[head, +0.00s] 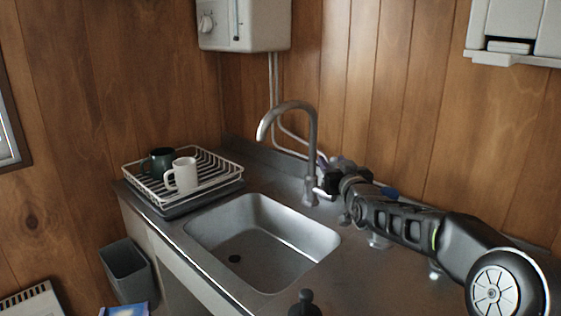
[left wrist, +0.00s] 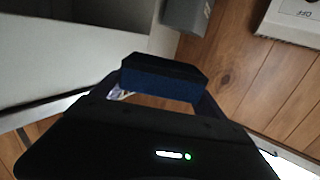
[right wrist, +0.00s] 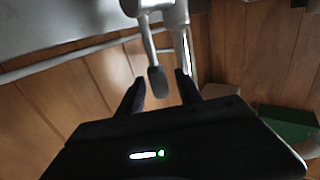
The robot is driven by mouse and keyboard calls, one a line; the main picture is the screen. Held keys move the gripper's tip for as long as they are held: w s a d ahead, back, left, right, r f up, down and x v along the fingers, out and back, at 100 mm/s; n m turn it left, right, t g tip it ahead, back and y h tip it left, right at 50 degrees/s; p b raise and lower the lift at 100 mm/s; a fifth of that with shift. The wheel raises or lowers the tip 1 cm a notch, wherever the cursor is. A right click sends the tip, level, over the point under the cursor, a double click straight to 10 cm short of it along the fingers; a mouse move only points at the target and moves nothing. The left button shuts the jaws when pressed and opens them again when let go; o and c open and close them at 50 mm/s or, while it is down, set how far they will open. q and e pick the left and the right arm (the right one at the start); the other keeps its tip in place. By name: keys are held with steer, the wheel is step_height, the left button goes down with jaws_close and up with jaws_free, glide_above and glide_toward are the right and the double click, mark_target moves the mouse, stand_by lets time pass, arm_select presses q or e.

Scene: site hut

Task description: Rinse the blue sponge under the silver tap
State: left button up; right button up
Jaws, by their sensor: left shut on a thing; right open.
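The blue sponge (left wrist: 160,82) is a dark blue block in the left wrist view. My left gripper (left wrist: 156,97) is shut on it, with a finger at each side. I cannot make out the sponge in the head view. The silver tap (head: 290,108) arches over the sink (head: 250,215), and no water shows from its spout. My right gripper (head: 328,182) is at the tap's base, on its right side. In the right wrist view, my right gripper (right wrist: 160,80) is open, with the tap's lever (right wrist: 158,84) between or just beyond its fingertips, apparently not gripped.
A wire dish rack (head: 215,183) with a dark mug (head: 160,160) and a white mug (head: 183,174) stands left of the sink. A grey bin (head: 128,272) stands below. A dark knobbed object (head: 305,302) shows at the counter's front. A water heater (head: 243,25) hangs above.

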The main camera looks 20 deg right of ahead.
steer(key=shift+c, duration=0.2)
jaws_close()
stand_by(1.1)
